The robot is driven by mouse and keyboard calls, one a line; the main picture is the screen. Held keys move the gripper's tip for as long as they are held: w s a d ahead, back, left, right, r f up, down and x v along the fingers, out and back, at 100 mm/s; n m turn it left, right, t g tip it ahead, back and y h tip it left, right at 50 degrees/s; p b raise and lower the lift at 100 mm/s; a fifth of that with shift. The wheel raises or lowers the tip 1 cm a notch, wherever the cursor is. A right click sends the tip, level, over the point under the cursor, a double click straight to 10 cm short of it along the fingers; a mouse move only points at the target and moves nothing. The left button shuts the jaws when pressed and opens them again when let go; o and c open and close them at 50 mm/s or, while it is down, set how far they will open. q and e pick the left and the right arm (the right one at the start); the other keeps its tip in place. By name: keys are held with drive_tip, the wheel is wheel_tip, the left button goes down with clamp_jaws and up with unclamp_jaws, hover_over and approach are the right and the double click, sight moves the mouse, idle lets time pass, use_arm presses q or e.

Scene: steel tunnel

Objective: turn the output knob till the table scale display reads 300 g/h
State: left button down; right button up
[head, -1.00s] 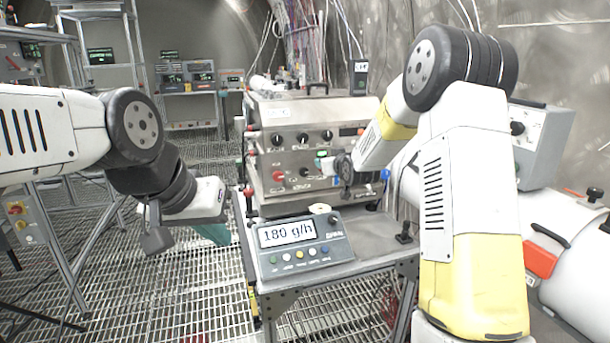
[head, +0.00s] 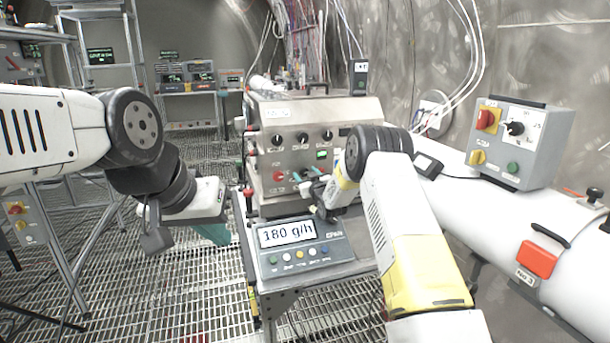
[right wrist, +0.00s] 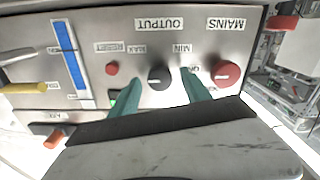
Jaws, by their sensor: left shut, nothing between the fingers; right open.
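The table scale (head: 300,246) stands on the bench front, and its display (head: 286,234) reads 180 g/h. In the right wrist view, upside down, the black output knob (right wrist: 158,77) sits on the steel panel under its OUTPUT label, between the MIN and MAX marks. My right gripper (head: 309,177) is open in front of the panel. In the right wrist view its teal fingers (right wrist: 161,80) appear on either side of the knob; I cannot tell whether they touch it. My left gripper (head: 213,234) is shut and empty, left of the bench, pointing down.
The red mains knob (right wrist: 226,73) is beside the output knob, near one finger. A small red knob (right wrist: 112,69) is on the other side. A grey switch box (head: 518,143) sits above the white pipe (head: 470,205) at right. Grating floor lies open at left.

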drive_tip(key=shift+w+a, duration=0.2)
drive_tip(key=shift+w, duration=0.35)
clamp_jaws()
drive_tip(key=shift+m, duration=0.3)
drive_tip(key=m, duration=0.5)
drive_tip(key=shift+d, duration=0.1)
drive_tip(key=m, duration=0.6)
